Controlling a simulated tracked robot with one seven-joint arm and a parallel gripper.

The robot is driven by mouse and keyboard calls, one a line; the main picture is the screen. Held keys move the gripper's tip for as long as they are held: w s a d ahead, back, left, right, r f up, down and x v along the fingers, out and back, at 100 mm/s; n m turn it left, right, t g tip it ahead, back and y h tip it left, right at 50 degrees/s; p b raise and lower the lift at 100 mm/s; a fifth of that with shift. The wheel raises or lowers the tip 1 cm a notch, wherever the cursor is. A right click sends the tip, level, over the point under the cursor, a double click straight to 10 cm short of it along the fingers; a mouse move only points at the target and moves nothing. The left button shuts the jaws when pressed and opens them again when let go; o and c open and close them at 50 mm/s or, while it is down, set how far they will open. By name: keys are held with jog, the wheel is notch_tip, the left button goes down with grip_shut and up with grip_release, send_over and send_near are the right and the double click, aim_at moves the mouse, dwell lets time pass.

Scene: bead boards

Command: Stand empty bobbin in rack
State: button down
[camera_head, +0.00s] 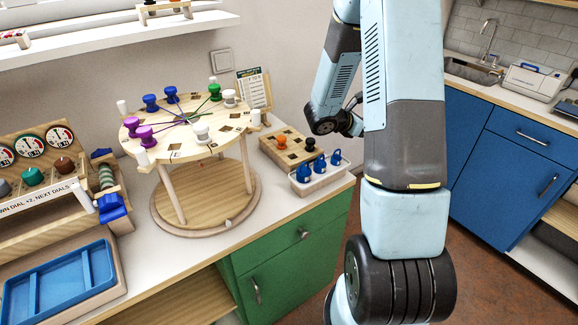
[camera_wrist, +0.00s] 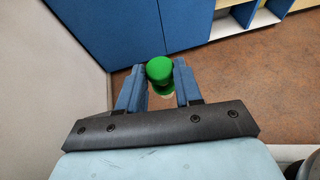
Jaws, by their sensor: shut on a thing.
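In the wrist view my gripper (camera_wrist: 159,88) is shut on a green bobbin (camera_wrist: 159,70), with a finger on each side. Its round top faces the camera and its lower end is partly hidden. In the head view my arm hides the gripper and this bobbin. A wooden rack (camera_head: 268,146) with square holes stands on the counter, left of my arm.
A round wooden stand (camera_head: 180,152) carries purple, blue, green and white bobbins with threads. A white bin (camera_head: 318,182) with blue-topped pieces sits before the rack. A dial panel (camera_head: 35,165) and a blue tray (camera_head: 60,285) stand at left. A card (camera_head: 252,88) stands behind.

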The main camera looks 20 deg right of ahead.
jog(key=s+a+f+m+g+y, duration=0.1)
jog(key=s+a+m+g+y, duration=0.2)
jog(key=s+m+g+y, duration=1)
jog(key=s+a+r+m+y, duration=0.1)
jog(key=s+a+m+y, duration=0.7)
jog(key=s+a+m, duration=0.45)
jog(key=w+a+r+m+t+y, duration=0.3)
jog(key=w+r+m+t, duration=0.1)
jog(key=w+m+t, duration=0.3)
jog(key=w+a+r+m+t+y, duration=0.2)
jog(key=w+a+r+m+t, duration=0.3)
jog(key=m+t, duration=0.3)
jog(key=w+f, duration=0.3)
jog(key=w, duration=0.1)
jog(key=w+f, duration=0.2)
jog(key=w, duration=0.3)
jog(key=w+f, duration=0.3)
jog(key=w, duration=0.1)
jog(key=shift+w+d+f, duration=0.25)
jog(key=shift+w+f, duration=0.75)
jog(key=shift+f, duration=1.6)
jog(key=c, duration=0.8)
grip_release()
jog(key=shift+o, duration=0.2)
